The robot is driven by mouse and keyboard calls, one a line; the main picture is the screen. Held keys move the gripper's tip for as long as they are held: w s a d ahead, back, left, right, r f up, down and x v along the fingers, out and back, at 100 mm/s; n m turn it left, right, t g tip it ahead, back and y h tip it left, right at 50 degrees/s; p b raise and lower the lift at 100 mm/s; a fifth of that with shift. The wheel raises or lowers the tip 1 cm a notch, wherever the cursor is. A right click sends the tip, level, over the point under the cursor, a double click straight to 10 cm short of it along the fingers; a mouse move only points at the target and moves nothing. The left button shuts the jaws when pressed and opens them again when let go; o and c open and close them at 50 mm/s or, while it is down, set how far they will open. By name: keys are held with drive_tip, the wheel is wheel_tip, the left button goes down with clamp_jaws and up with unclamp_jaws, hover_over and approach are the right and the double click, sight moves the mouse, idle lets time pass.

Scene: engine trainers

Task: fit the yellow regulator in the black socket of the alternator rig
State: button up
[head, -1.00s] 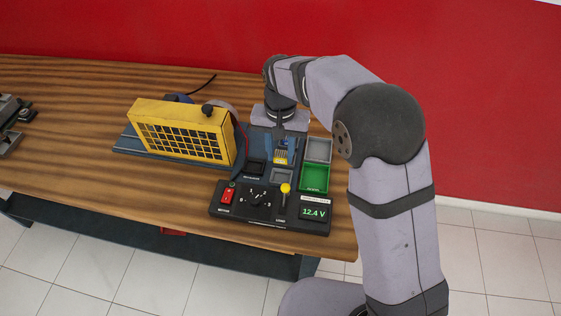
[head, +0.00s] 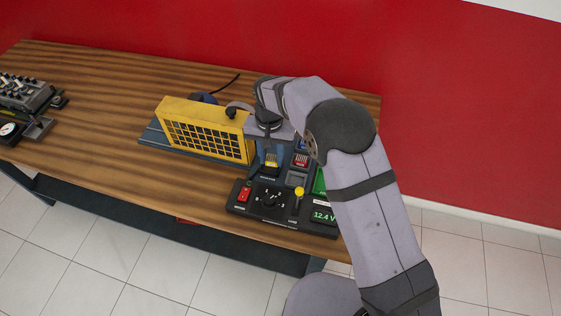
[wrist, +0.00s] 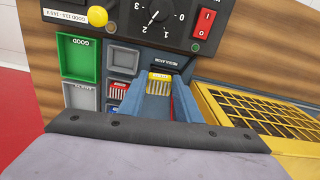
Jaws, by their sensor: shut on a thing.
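The yellow regulator (head: 271,160) is upright between the blue fingers of my gripper (head: 268,157), which is shut on it. It stands at the black socket, beside the label REGULATOR, on the alternator rig's black panel (head: 244,207). In the wrist view the yellow regulator (wrist: 160,77) shows between the fingertips of my gripper (wrist: 165,90), with the black socket (wrist: 176,64) largely hidden beneath it. I cannot tell whether it is seated or held just above.
A red regulator (wrist: 120,89) and a blue one (wrist: 113,108) sit beside the gripper. A green tray (wrist: 82,58) and a grey tray (wrist: 83,95) are further along. The yellow guard (head: 205,131) stands close on the other side. A yellow-knobbed lever (head: 299,192) rises from the panel.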

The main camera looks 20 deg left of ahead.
sight(269, 155)
drive_tip(key=shift+w+a+r, duration=0.65)
drive_tip(key=shift+w+r, duration=0.15)
drive_tip(key=shift+w, duration=0.05)
drive_tip(key=shift+m, duration=0.4)
drive_tip(key=shift+f, duration=0.2)
drive_tip(key=shift+f+b, duration=1.65)
drive_tip(key=shift+f, duration=0.85)
drive_tip(key=shift+f+b, duration=0.35)
drive_tip(key=shift+f, duration=0.5)
idle(0.5)
